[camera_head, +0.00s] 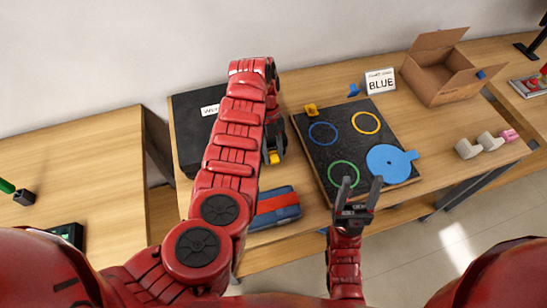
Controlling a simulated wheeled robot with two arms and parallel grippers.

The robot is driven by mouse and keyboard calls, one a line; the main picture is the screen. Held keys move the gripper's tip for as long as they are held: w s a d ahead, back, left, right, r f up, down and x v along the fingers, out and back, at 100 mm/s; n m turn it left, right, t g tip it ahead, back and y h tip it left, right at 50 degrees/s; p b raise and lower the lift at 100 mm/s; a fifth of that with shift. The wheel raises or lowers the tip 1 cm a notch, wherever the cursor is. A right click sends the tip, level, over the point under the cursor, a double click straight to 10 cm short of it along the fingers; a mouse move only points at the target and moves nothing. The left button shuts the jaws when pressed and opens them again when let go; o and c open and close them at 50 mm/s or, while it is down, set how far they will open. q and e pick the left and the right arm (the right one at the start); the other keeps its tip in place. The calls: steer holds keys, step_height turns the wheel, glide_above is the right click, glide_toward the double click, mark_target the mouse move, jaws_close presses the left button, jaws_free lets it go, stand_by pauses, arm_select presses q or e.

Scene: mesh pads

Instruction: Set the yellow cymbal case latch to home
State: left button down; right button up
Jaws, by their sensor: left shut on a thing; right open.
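My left gripper (272,147) is at the right side of the black case (187,128), shut on a small yellow piece (274,157) that shows at its fingertips. I cannot tell whether this piece is fixed to the case; my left arm hides much of the case's right part. Another small yellow piece (311,109) sits at the back left corner of the black pad board (345,150). The board bears blue, yellow and green rings. My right gripper (358,186) is open and empty in view, over the board's front edge near the green ring.
A flat blue disc with a tab (390,164) lies on the board's right front. A card reading BLUE (380,82) and an open cardboard box (440,72) stand behind. A blue and red pouch (275,208) lies front left. White pieces (468,148) lie right.

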arm_select(q)
steer(key=shift+w+a+g+b, duration=0.1)
steer(key=shift+w+g+b, duration=0.2)
steer(key=shift+b, duration=0.5)
steer(key=c, duration=0.6)
jaws_free()
steer(key=shift+o, duration=0.2)
